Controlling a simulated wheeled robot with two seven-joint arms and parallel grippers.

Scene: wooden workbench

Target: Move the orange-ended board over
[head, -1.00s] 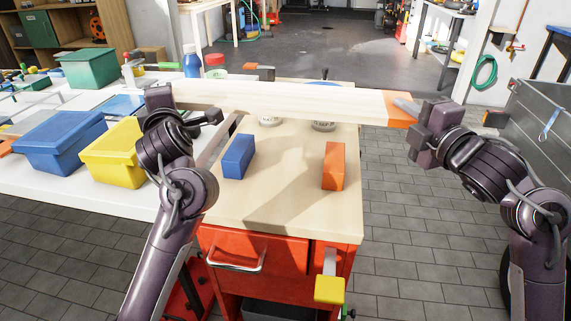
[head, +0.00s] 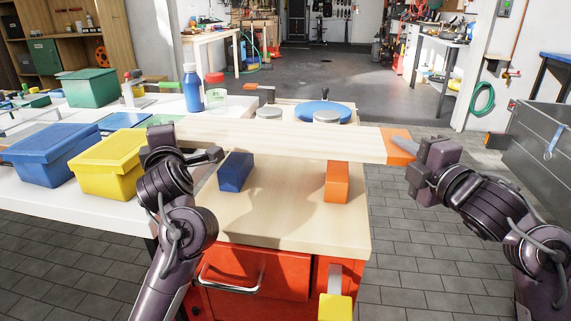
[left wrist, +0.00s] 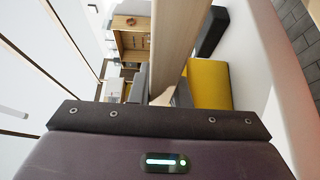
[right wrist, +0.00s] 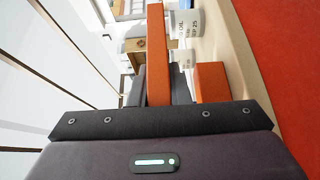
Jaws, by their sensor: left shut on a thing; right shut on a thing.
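The long pale board (head: 285,140) spans between my grippers, roughly level, with its orange end (head: 398,146) at the right. My left gripper (head: 180,142) is shut on its left end; the board also shows in the left wrist view (left wrist: 180,40). My right gripper (head: 422,168) is shut on the orange end, which shows in the right wrist view (right wrist: 156,60). A blue block (head: 236,172) and an orange block (head: 337,182) stand on the wooden bench top (head: 285,220). The board passes in front of their upper parts; I cannot tell whether it touches them.
Cans (head: 268,113) and a blue disc (head: 322,109) sit behind the board. A blue bottle (head: 193,88) and a red-lidded jar (head: 215,92) stand at the back left. Blue (head: 50,155) and yellow (head: 110,165) bins are at left. The front bench top is clear.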

